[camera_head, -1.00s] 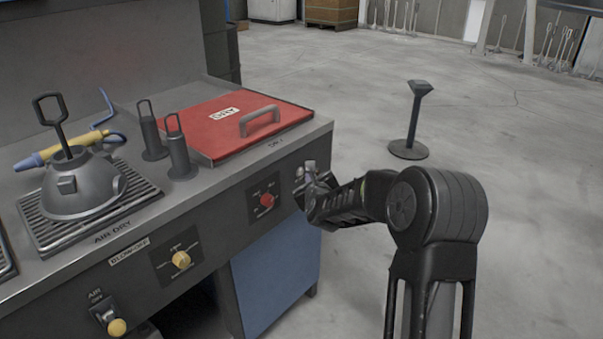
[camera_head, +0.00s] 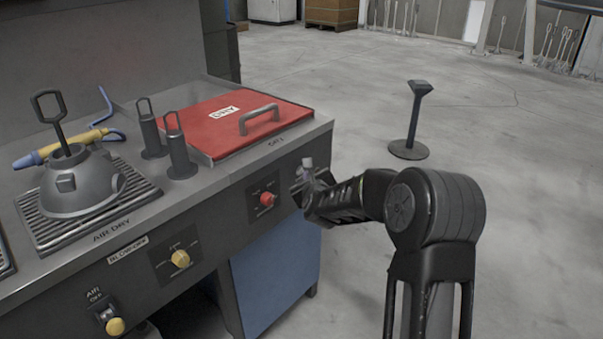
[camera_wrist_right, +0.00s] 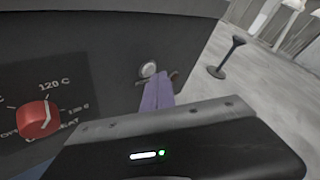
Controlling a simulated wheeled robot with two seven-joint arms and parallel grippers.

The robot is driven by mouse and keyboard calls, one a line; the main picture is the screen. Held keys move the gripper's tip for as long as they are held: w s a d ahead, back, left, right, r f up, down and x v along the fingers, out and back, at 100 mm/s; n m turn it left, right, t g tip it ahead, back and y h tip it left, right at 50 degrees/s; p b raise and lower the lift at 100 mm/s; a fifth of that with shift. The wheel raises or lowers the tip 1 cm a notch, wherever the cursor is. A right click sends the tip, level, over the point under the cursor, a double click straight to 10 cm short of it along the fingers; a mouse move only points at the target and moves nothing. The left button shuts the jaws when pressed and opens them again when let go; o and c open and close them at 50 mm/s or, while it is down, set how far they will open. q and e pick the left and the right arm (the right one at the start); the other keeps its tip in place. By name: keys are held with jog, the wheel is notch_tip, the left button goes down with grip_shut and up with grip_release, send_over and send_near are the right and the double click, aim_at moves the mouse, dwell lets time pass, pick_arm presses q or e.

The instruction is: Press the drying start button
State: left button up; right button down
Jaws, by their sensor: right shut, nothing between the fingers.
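A round silver button (camera_wrist_right: 148,69) is on the dark front panel in the right wrist view. It is the likely drying start button; no label for it is readable. My right gripper (camera_wrist_right: 157,88) is shut and empty, its purple-grey fingertips just below the button in the picture. I cannot tell whether they touch it. In the head view my right gripper (camera_head: 306,177) is at the right end of the bench front, and the button cannot be clearly told apart from the fingers there. My left gripper is not in view.
A red heat knob (camera_wrist_right: 38,118) is left of the button; it also shows in the head view (camera_head: 266,198). A red lid (camera_head: 222,124) with a handle lies on the bench top (camera_head: 215,183). A black stand (camera_head: 412,120) is on the open floor at right.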

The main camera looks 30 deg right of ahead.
jog(key=shift+w+a, duration=0.15)
jog(key=shift+w, duration=0.2)
dwell(0.6)
dwell(0.3)
jog(key=shift+s+d+b, duration=0.25)
jog(key=shift+s+b, duration=0.5)
jog(key=shift+b, duration=0.2)
jog(key=s+b, duration=0.2)
jog(key=s+d+b, duration=0.1)
jog(key=s+b, duration=0.1)
jog(key=shift+s+d, duration=0.2)
jog(key=shift+s, duration=0.2)
dwell(0.5)
